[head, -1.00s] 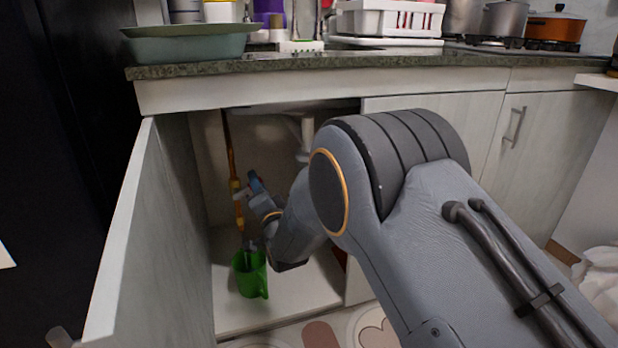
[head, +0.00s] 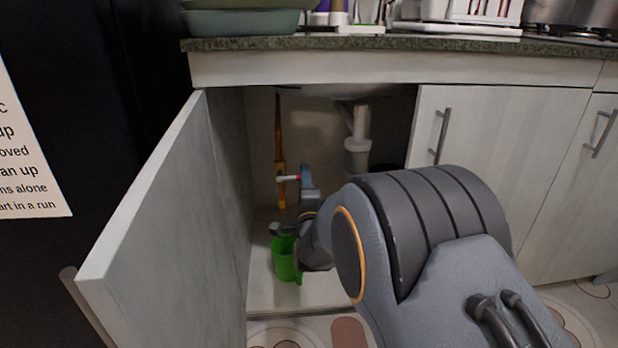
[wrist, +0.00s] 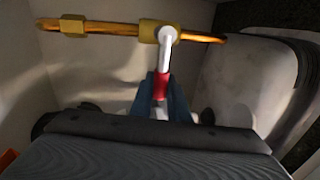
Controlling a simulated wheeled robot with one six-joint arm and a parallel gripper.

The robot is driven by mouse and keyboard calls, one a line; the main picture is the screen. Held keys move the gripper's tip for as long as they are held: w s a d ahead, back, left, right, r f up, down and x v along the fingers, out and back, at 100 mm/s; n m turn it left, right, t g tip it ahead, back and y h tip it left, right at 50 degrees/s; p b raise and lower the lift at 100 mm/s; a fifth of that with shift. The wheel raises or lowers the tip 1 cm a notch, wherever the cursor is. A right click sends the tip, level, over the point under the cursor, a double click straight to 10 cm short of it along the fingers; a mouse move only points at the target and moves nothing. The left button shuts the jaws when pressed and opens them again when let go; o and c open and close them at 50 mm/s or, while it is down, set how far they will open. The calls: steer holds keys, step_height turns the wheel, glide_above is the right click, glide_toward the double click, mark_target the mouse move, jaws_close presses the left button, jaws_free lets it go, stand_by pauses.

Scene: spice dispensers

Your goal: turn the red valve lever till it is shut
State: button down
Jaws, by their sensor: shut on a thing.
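The valve lever has a white stem and a red grip (wrist: 161,85), seen in the wrist view. The stem joins a yellow valve body (wrist: 150,31) on a copper-coloured pipe (wrist: 110,28). In the wrist view the stem stands roughly at right angles to the pipe. My gripper (wrist: 160,104) is shut on the red grip with its blue fingers either side. In the head view the lever (head: 287,178) points sideways from the upright pipe (head: 279,130), and my gripper (head: 306,180) is at its right end. The fingers partly hide the red grip.
The open cabinet door (head: 170,200) is at the left. A white drain pipe (head: 358,135) hangs right of the valve. The countertop (head: 400,42) is above.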

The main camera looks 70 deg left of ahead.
steer(key=shift+f, duration=0.25)
steer(key=c, duration=1.7)
jaws_free()
steer(key=shift+s, duration=0.1)
steer(key=shift+d, duration=0.15)
steer(key=p+v, duration=0.2)
steer(key=v, duration=0.5)
steer(key=shift+d+p, duration=0.25)
steer(key=shift+p, duration=0.05)
